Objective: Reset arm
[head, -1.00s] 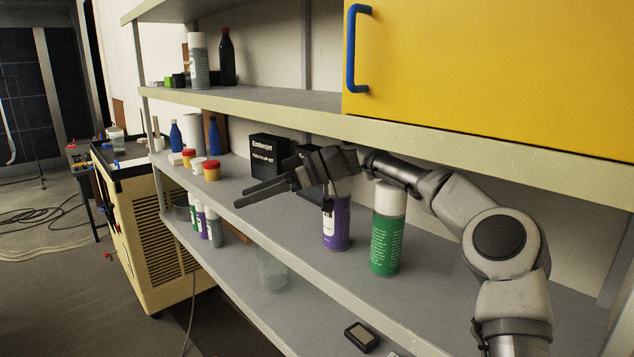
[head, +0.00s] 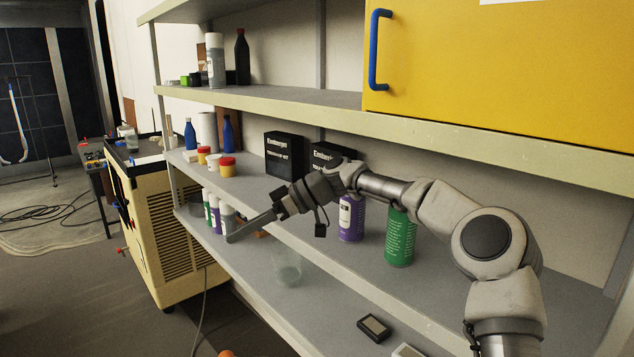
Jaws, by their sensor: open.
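My gripper (head: 240,230) is in the head view, in front of the middle shelf and pointing left and down. Its fingers overlap in this view, and nothing shows held in them. My arm reaches in from the lower right and crosses in front of the shelf. A purple and white can (head: 351,222) and a green can (head: 400,238) stand upright on the middle shelf behind my arm. Their tops are hidden by it.
The shelf unit (head: 500,140) fills the right side, with a yellow cabinet (head: 480,60) above. Black boxes (head: 283,155), jars (head: 227,167) and blue bottles (head: 227,134) stand on the middle shelf. A clear beaker (head: 287,268) is on the lower shelf. A cream machine (head: 165,235) stands at left.

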